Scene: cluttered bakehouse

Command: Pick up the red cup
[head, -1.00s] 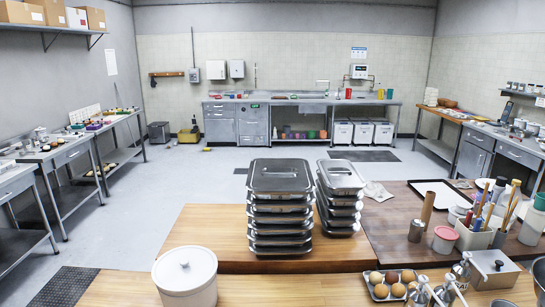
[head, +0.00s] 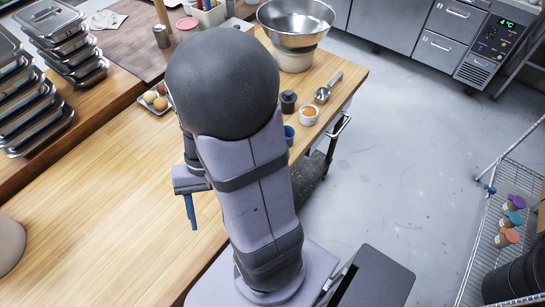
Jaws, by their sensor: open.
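I cannot make out a clearly red cup in the current head view. My gripper (head: 190,210) hangs over the bare wooden worktop (head: 95,215), left of my arm. Its blue fingers point down, apart from every object, and hold nothing that I can see. My arm hides part of the worktop behind it. A blue cup (head: 289,133) stands by the worktop's right edge, partly behind my arm. A small white cup with orange contents (head: 309,115) stands beyond it.
Stacked metal trays (head: 45,110) stand at left. Eggs (head: 157,100) sit near my arm. A large steel bowl (head: 296,22), a dark jar (head: 288,102) and a metal scoop (head: 327,88) are at the back. A wire cart (head: 500,190) holds lidded jars (head: 508,238).

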